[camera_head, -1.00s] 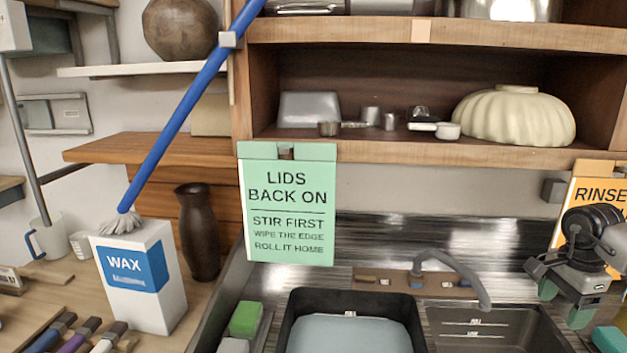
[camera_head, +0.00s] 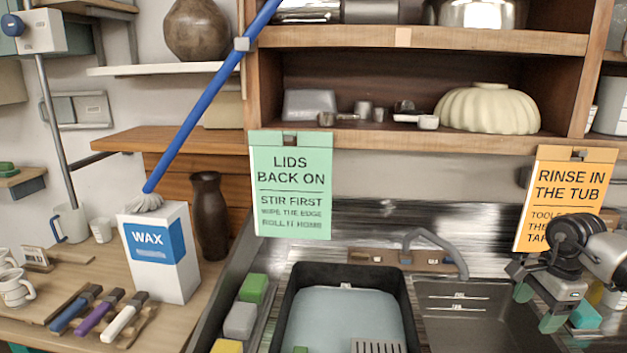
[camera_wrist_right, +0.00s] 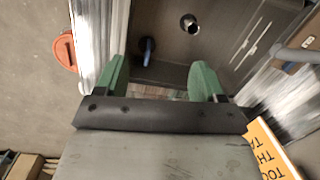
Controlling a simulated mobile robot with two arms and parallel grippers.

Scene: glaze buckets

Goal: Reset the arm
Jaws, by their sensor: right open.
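My right gripper (camera_head: 537,306) is at the right of the head view, over the right end of the sink unit and in front of the orange sign (camera_head: 566,198). Its green fingers are apart with nothing between them. In the right wrist view the two green fingertips (camera_wrist_right: 160,80) stand wide apart, with the sink basin beyond them. My left gripper does not show in either view.
A black tub (camera_head: 398,283) of pale liquid sits beside the steel sink basin (camera_head: 462,309) and its tap (camera_head: 446,247). A wooden shelf (camera_head: 420,141) spans above.

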